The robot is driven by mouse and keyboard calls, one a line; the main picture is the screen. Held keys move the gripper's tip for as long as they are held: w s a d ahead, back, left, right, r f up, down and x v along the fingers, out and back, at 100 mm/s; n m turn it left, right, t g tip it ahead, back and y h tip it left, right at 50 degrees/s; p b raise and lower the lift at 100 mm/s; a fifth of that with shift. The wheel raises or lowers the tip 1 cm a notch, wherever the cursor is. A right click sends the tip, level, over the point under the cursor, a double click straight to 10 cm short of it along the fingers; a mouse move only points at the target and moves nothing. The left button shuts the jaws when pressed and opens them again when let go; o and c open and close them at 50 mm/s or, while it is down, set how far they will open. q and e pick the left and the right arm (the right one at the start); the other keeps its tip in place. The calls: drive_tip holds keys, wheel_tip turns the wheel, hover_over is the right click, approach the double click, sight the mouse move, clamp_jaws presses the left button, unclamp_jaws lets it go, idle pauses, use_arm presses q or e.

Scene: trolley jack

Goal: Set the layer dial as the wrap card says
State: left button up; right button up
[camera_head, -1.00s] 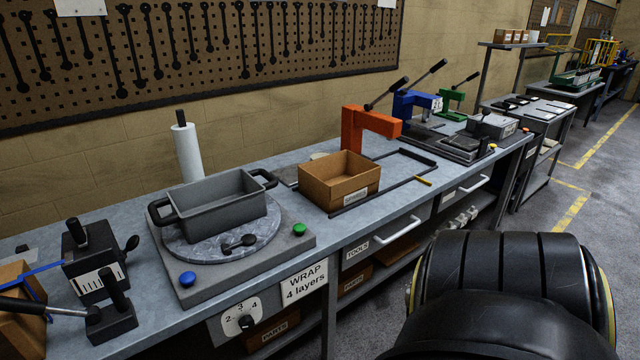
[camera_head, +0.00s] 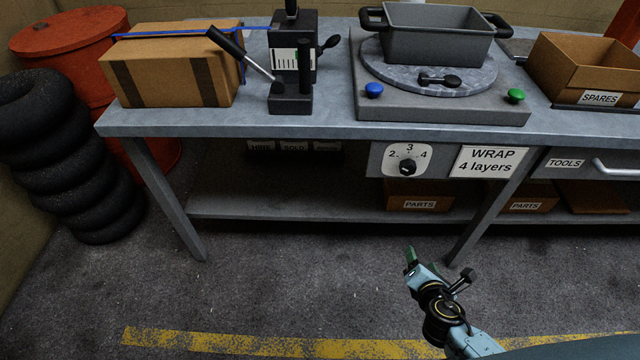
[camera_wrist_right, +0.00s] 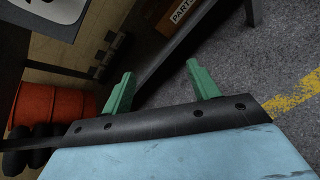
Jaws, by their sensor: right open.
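The layer dial (camera_head: 407,167) is a black knob on a white plate marked 2, 3 and 4, on a grey box under the bench's front edge. I cannot tell for sure which number the knob points to. The wrap card (camera_head: 487,162) beside it on the right reads "WRAP 4 layers". My right gripper (camera_head: 438,261) is below and in front of the dial, apart from it. In the right wrist view its green fingers (camera_wrist_right: 160,90) stand wide apart with nothing between them. Part of the white plate (camera_wrist_right: 58,8) shows at that view's top left. My left gripper is not in view.
The workbench (camera_head: 230,122) carries a turntable (camera_head: 440,72) with a grey pot, a strapping tool (camera_head: 292,60) and a strapped carton (camera_head: 175,70). A lower shelf (camera_head: 330,205) holds parts boxes. Tyres (camera_head: 70,160) and a red drum stand left. The floor in front is clear.

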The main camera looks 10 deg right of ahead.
drive_tip(key=w+r+n+t+b, duration=0.3)
drive_tip(key=w+r+n, duration=0.1)
drive_tip(key=r+n, duration=0.15)
drive_tip(key=n+t+b, duration=0.2)
drive_tip(key=n+t, duration=0.1)
approach(409, 171)
drive_tip(key=shift+m+h, duration=0.3)
drive_tip(key=shift+m, duration=0.05)
drive_tip(key=b+x, duration=0.2)
drive_tip(key=x, duration=0.5)
drive_tip(key=shift+w+a+f, duration=0.1)
drive_tip(key=shift+w, duration=0.65)
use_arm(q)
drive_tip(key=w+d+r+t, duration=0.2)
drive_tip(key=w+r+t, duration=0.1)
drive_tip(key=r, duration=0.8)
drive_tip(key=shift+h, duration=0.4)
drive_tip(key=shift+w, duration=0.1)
use_arm(e)
drive_tip(key=c, duration=1)
